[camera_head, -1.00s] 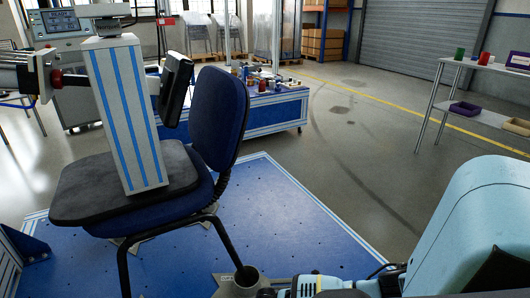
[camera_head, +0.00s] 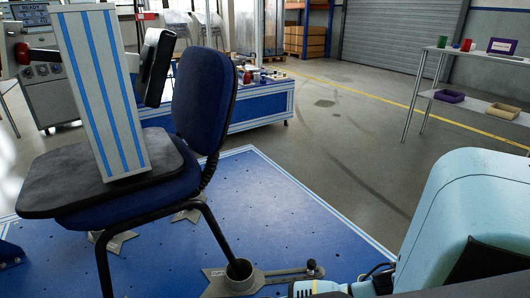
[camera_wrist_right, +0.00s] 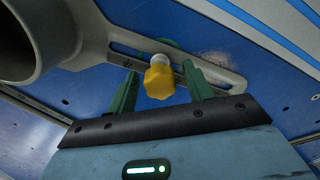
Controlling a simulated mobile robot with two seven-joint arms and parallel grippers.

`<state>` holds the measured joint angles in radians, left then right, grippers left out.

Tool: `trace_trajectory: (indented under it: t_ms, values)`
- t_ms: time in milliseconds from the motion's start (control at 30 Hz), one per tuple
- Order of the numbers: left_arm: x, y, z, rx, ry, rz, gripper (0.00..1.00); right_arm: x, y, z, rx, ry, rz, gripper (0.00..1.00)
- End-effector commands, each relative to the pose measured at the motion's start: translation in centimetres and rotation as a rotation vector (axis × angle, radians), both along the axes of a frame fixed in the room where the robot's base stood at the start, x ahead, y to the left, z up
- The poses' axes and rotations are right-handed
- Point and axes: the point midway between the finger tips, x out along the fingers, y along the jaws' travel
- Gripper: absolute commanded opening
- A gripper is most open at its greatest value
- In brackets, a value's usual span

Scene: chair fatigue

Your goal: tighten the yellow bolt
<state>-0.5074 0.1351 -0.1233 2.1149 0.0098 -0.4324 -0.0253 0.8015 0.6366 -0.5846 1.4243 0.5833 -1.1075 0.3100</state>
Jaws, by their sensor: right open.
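The yellow bolt (camera_wrist_right: 158,82) shows in the right wrist view, in the slot of a grey metal clamp bracket (camera_wrist_right: 95,35). My right gripper (camera_wrist_right: 160,72) is open, with one green finger on each side of the bolt head. Gaps show between the fingers and the bolt, so it is not gripped. In the head view the bracket (camera_head: 222,283) holds the foot of a chair leg, and its slotted arm reaches right, with a dark knob on it. I cannot make out the yellow bolt there. My left gripper is not in view.
A blue office chair (camera_head: 203,95) stands on the blue base plate (camera_head: 300,235), with a striped test column (camera_head: 103,95) on its seat. A blue-sided table (camera_head: 262,108) stands behind. A shelf (camera_head: 470,105) with trays is at the right. The floor between is clear.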

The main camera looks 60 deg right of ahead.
Motion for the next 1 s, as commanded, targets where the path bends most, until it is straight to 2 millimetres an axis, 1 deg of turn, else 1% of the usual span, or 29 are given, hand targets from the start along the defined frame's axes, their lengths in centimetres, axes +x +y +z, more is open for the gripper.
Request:
trace_trajectory:
  t_ms: [267,367,500,600,700,933,1000]
  values:
    - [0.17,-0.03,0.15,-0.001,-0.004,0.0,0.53,0.05,-0.01,0.06,0.0,-0.001,0.011,0.51]
    - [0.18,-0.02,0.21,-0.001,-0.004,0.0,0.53,0.08,-0.04,0.09,-0.001,-0.002,0.085,0.51]
    - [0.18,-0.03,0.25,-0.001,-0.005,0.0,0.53,0.13,-0.1,0.11,-0.001,-0.003,0.245,0.51]
    - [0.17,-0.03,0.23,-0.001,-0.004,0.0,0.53,0.06,-0.03,0.06,0.0,-0.001,0.323,0.51]
    - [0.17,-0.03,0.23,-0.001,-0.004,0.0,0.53,0.03,-0.01,0.04,0.001,-0.001,0.352,0.51]
    - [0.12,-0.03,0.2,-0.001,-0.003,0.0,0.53,0.04,-0.01,0.05,0.001,-0.001,0.357,0.51]
    - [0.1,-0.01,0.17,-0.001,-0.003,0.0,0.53,0.05,-0.03,0.06,0.0,-0.001,0.39,0.51]
